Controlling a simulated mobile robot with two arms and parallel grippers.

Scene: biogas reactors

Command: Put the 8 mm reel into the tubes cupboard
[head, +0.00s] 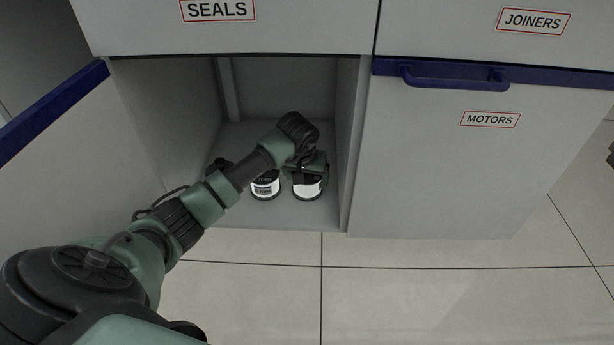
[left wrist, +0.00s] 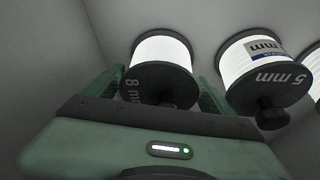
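The 8 mm reel (head: 308,188) is white with black flanges and stands upright on the floor of the open compartment (head: 280,85), at its right side. No tubes label shows on this compartment. My left gripper (head: 310,168) is inside, directly over this reel. In the left wrist view the 8 mm reel (left wrist: 162,70) sits between the widely spaced green fingers of the gripper (left wrist: 160,92). The fingers look open around its top, and the gripper body hides the top's near part. My right gripper is out of view.
The 5 mm reel (left wrist: 262,75) with a black knob stands beside it, also seen in the head view (head: 265,187). A third reel (left wrist: 314,72) is partly cut off. An open door (head: 75,150) stands left. The SEALS front (head: 230,30) is above; the closed MOTORS door (head: 470,160) is right.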

